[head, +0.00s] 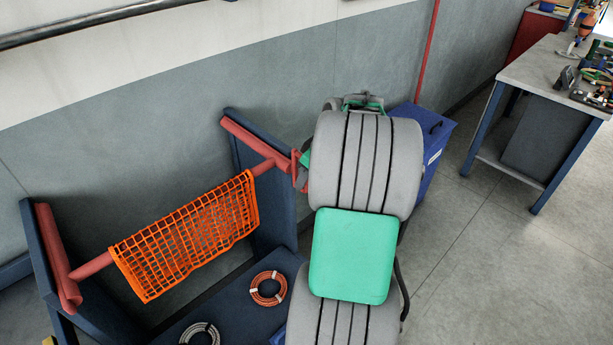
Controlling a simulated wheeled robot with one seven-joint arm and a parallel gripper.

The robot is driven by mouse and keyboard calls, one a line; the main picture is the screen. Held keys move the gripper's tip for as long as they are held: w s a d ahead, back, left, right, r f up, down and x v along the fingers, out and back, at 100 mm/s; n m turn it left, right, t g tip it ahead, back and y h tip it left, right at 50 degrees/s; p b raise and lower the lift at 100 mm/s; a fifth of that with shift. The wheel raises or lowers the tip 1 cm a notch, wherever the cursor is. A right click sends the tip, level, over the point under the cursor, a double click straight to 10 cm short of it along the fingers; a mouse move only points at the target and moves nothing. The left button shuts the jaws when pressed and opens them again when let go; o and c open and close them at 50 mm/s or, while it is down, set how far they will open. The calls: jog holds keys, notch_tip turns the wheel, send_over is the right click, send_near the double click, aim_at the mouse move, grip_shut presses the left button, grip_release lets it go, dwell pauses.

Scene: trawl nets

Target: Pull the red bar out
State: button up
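The red bar (92,266) spans a dark blue rack and slopes up to the right. An orange net (190,235) is draped over its middle. The bar meets a red rail (52,250) on the left side panel and another red rail (250,140) on the right one. A red end piece (298,172) shows at the right, partly covered by my grey and green arm. My gripper's fingers are hidden behind the arm, so I cannot see whether they touch the bar.
Coiled ropes, one reddish (268,289) and one grey (200,334), lie on the rack's blue shelf (238,316). A blue bin (433,150) stands behind my arm. A workbench (545,70) with tools is at upper right. The floor at right is clear.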

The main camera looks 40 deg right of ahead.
jog(key=shift+c, duration=0.3)
grip_shut()
dwell(1.0)
